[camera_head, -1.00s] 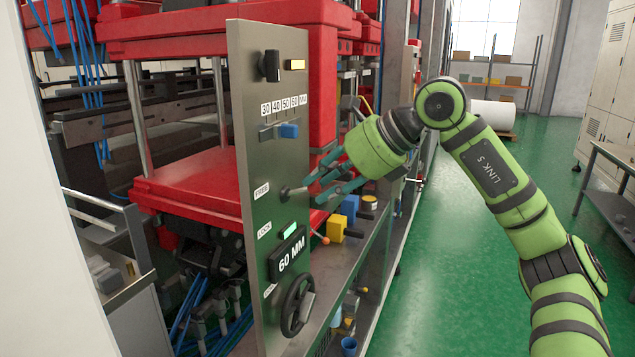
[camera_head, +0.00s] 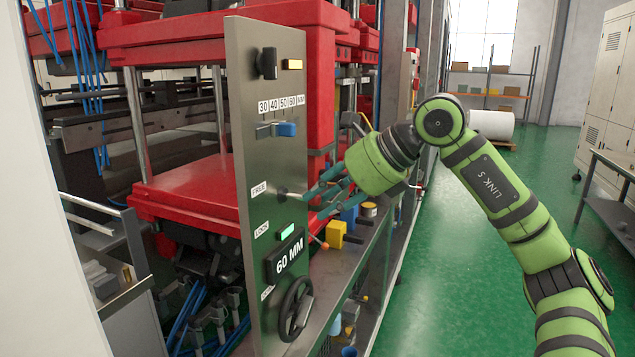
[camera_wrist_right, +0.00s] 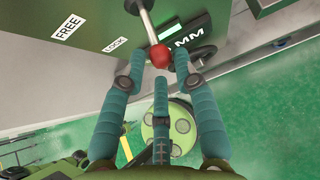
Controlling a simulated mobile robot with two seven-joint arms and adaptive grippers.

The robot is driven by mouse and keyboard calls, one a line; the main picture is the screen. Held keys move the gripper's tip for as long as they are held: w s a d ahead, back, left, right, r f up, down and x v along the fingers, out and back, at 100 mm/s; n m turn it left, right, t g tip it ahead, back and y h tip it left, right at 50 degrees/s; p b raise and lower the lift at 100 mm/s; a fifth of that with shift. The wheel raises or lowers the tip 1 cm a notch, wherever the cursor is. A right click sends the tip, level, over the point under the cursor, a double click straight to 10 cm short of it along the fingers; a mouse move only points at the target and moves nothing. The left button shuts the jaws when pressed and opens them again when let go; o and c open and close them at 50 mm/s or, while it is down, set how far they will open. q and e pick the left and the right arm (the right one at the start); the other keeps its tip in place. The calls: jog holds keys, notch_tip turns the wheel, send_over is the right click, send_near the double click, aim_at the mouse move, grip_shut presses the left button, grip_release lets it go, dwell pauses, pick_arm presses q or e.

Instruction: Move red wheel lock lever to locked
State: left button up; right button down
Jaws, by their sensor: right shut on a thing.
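The wheel lock lever (camera_head: 291,195) sticks out of the grey control panel (camera_head: 262,140), level with the FREE label (camera_head: 258,188) and above the LOCK label (camera_head: 261,229). Its red ball knob (camera_wrist_right: 160,56) and metal shaft (camera_wrist_right: 147,25) show in the right wrist view. My right gripper (camera_head: 311,196) is at the lever's outer end, its teal fingers shut on the red knob; the fingers hide the knob in the head view. The knob also sits between the fingertips in the right wrist view (camera_wrist_right: 158,72). My left gripper is not in view.
A black handwheel (camera_head: 295,308) and a 60 MM display (camera_head: 287,256) sit below the lever on the panel. A blue slider (camera_head: 287,129) is above. A ledge beside the panel holds a yellow block (camera_head: 335,234). The green floor at right is open.

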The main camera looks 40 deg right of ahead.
jog(key=shift+w+d+f, duration=0.1)
jog(key=shift+w+f, duration=0.05)
jog(key=shift+f, duration=0.7)
jog(key=shift+f+b, duration=0.15)
jog(key=shift+b, duration=0.15)
